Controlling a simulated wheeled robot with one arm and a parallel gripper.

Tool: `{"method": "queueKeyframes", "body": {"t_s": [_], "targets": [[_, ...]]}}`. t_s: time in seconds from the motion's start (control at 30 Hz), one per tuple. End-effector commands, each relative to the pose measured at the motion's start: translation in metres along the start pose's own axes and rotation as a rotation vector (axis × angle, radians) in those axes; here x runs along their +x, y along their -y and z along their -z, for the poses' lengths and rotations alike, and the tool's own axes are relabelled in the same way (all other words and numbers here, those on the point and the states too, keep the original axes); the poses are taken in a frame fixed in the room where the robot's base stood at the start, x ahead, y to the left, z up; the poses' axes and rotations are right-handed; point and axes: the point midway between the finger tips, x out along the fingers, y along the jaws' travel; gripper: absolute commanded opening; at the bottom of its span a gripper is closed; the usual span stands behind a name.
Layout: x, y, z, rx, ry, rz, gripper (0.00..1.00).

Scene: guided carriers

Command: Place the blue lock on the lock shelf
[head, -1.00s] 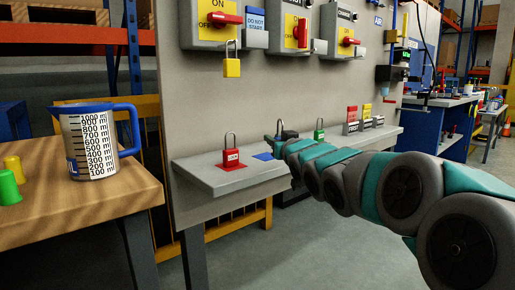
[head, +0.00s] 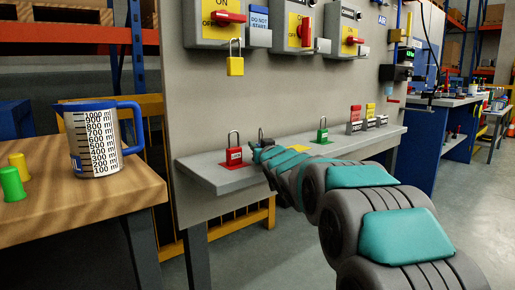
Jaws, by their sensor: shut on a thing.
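The lock shelf (head: 222,178) is a grey ledge below the panel. A red lock (head: 234,156) stands upright on its red square at the left. A green lock (head: 322,136) stands further right. My gripper (head: 257,153) is over the shelf just right of the red lock, seen from behind and mostly hidden by my arm. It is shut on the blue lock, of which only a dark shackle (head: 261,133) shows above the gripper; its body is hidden. A yellow square (head: 299,148) lies bare between gripper and green lock. The shelf's blue square is covered from view.
A yellow lock (head: 235,66) hangs from the left switch box (head: 215,32) above the shelf. Several small signs (head: 368,117) stand at the shelf's right end. A wooden table (head: 95,200) with a measuring jug (head: 92,139) and cups (head: 12,183) is at left.

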Motion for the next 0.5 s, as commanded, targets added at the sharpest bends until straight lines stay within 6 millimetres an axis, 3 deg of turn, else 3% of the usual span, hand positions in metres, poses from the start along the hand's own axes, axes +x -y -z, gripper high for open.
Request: {"method": "queueKeyframes", "body": {"t_s": [0.37,0.4,0.5], "targets": [[-0.0002,-0.0001,-0.0052,0.0,-0.002,0.0,0.0],[-0.0002,-0.0001,-0.0046,0.0,-0.001,0.0,0.3],[-0.0002,-0.0001,-0.0042,0.0,-0.002,0.0,0.42]]}}
